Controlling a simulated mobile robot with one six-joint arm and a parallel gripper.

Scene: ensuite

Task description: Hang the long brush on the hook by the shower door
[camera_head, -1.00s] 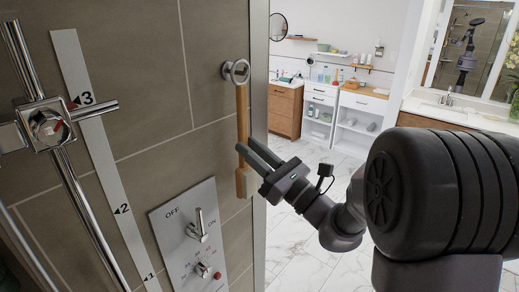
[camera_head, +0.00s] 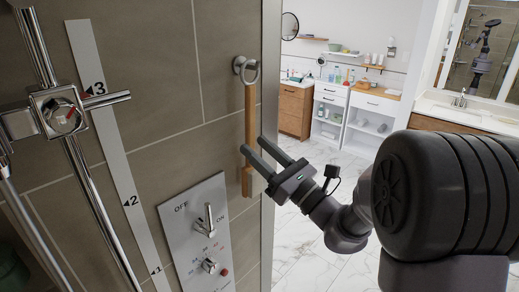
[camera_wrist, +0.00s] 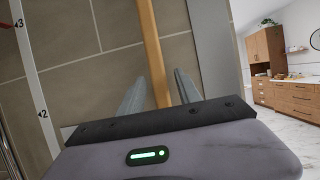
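The long brush (camera_head: 250,115) hangs upright against the tiled wall, its wooden handle running down from the round metal hook (camera_head: 239,65). Its top is at the hook's ring; the exact seating is too small to tell. Its wider lower end (camera_head: 247,182) shows below my fingers. My gripper (camera_head: 252,144) is open, with one finger on each side of the handle. In the wrist view the handle (camera_wrist: 152,40) runs down between the fingers of my gripper (camera_wrist: 158,86), with a gap visible on both sides.
A shower valve with a chrome bar (camera_head: 62,112) and a numbered strip (camera_head: 120,150) are at left. A control plate (camera_head: 205,235) with a lever is below left of the brush. The wall's edge is just right of it. Marble floor (camera_head: 300,240) is clear behind; cabinets stand further back.

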